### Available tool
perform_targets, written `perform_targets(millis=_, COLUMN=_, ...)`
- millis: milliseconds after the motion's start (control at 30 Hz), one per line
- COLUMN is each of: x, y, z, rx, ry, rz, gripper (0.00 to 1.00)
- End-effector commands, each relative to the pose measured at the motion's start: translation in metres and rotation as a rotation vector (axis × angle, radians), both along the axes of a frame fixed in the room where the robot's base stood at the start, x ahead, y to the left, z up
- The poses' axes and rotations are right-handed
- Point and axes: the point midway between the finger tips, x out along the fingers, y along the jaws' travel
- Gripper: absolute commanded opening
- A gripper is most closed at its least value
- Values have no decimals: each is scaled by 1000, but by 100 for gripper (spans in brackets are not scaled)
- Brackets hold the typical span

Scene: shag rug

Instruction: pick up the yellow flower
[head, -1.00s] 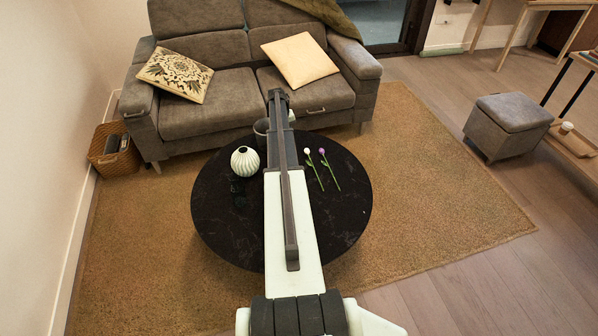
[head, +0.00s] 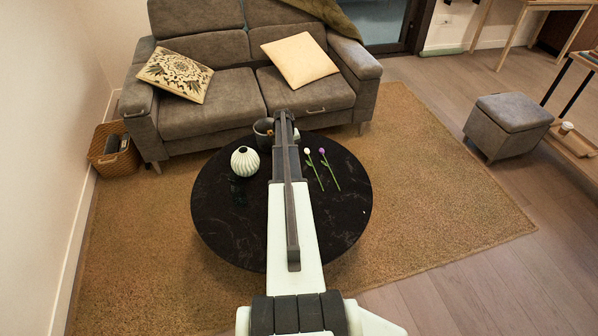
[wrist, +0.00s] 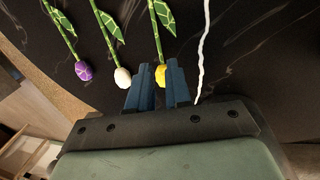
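The yellow flower (wrist: 160,76) lies on the black round table, its head between my gripper's two blue fingers in the wrist view. Its green stem and leaf run away toward the top of that view. My gripper (wrist: 160,82) has its fingers apart, one on each side of the flower head; I cannot tell if either touches it. In the head view my arm hides the yellow flower and the fingertips. A white flower (wrist: 122,77) lies just left of the gripper, and a purple flower (wrist: 84,70) farther left.
The black table (head: 235,235) also bears a white ribbed vase (head: 245,161) and a dark pot (head: 262,138) near its far edge. A grey sofa (head: 225,102) stands close behind.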

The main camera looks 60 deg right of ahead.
Motion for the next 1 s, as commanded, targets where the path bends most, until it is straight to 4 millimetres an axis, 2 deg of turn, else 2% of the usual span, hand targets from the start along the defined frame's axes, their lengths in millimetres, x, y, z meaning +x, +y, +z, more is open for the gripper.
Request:
perform_targets(millis=200, x=-4, y=-2, z=-29, rx=1, ry=1, rz=0, gripper=18)
perform_targets(millis=300, x=-6, y=-2, z=-36, rx=1, ry=1, rz=0, gripper=18)
perform_targets(millis=533, x=-6, y=-2, z=-36, rx=0, ry=0, rz=0, gripper=17)
perform_targets(millis=733, x=-6, y=-2, z=-36, rx=0, ry=0, rz=0, gripper=0)
perform_targets(millis=1000, x=-6, y=-2, z=-36, rx=0, ry=0, rz=0, gripper=0)
